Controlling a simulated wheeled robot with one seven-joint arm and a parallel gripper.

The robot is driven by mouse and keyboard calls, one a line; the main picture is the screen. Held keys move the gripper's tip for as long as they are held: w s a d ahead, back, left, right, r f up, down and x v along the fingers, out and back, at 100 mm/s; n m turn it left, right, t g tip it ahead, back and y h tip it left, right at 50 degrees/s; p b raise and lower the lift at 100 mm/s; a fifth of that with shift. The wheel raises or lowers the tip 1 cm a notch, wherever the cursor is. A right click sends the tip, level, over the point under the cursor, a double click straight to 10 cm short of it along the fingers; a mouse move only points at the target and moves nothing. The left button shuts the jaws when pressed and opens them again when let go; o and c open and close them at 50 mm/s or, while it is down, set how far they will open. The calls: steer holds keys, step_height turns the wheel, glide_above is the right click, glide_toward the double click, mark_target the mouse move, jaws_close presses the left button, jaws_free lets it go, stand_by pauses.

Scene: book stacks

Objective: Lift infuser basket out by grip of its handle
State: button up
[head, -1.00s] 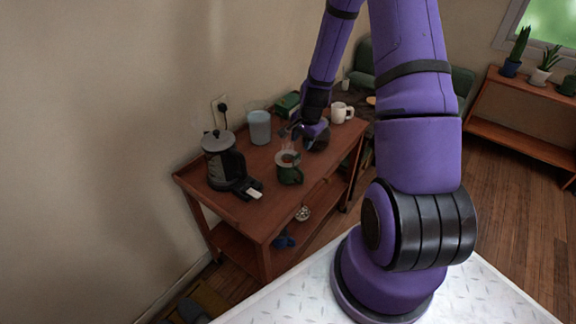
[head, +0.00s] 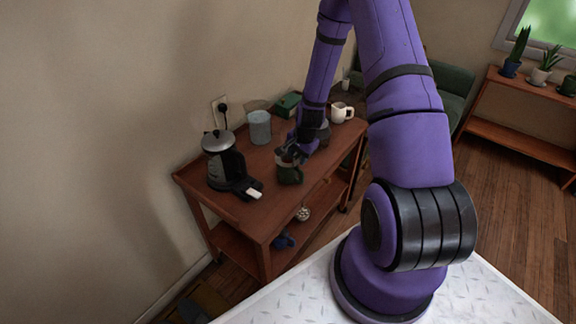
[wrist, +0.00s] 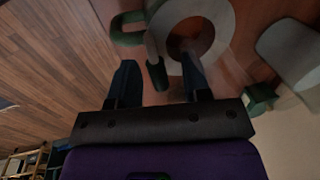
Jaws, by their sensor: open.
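A dark green mug (head: 290,175) stands on the wooden cart, with my gripper (head: 292,152) just above its rim. In the wrist view, the infuser basket (wrist: 212,45) shows as a grey ring around a dark reddish opening. Its handle (wrist: 157,76), a thin stem with a dark green grip, points down between my two fingers. My gripper (wrist: 160,82) is open, one finger on each side of the grip, with gaps showing. The mug's green loop handle (wrist: 127,38) is left of the ring. The basket's lower part is hidden inside the mug.
The wooden cart (head: 250,197) also bears a black and silver coffee maker (head: 222,160) at left, a clear bluish container (head: 259,127), a green box (head: 287,103) and a white mug (head: 340,113) at the back. A blue item (head: 284,240) is on the lower shelf.

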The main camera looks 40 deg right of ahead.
jaws_close()
steer(key=shift+r, duration=0.15)
